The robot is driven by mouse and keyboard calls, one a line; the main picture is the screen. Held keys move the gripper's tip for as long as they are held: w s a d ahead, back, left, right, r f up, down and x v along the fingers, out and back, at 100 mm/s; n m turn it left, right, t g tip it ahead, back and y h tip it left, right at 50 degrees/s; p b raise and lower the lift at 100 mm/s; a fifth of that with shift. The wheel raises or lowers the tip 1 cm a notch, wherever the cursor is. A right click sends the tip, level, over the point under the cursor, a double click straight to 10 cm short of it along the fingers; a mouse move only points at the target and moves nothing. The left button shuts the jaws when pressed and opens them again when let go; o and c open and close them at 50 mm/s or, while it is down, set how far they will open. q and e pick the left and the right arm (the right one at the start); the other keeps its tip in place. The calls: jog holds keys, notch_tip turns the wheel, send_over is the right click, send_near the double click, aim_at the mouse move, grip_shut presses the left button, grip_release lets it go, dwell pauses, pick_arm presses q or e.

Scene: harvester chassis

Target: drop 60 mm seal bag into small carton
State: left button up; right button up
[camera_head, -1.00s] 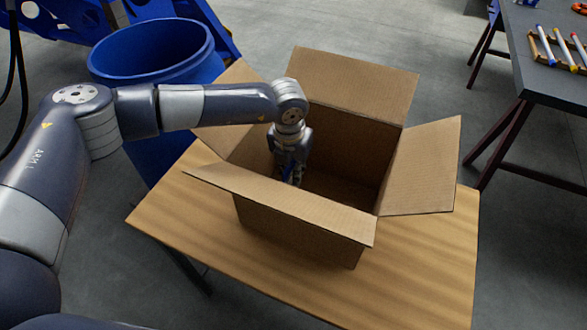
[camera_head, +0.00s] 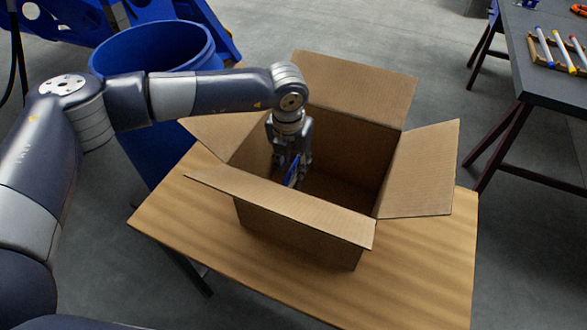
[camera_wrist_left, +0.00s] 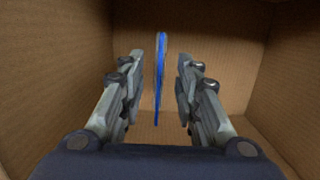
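The small carton (camera_head: 300,213) is an open brown cardboard box with its flaps spread, standing on a wooden table. My left gripper (camera_head: 291,172) reaches down into its mouth. In the left wrist view its two fingers (camera_wrist_left: 159,100) stand apart. A thin blue thing, which looks like the seal bag (camera_wrist_left: 160,75), shows edge-on between them, with a gap on each side. The seal bag also shows in the head view (camera_head: 292,173) as a small blue patch at the fingertips. Whether it rests on the carton floor cannot be told. My right gripper is not in view.
The wooden table (camera_head: 420,265) has bare room right of and in front of the carton. A blue barrel (camera_head: 150,55) stands behind left. A dark table (camera_head: 545,75) with markers in a wooden rack is at the far right.

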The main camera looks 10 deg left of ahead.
pick_arm(q)
jog(key=r, duration=0.3)
jog(key=s+r, duration=0.1)
jog(key=r, duration=0.1)
jog(key=r+b, duration=0.1)
jog(key=r, duration=0.2)
jog(key=shift+s+a+r, duration=0.25)
jog(key=shift+r, duration=0.1)
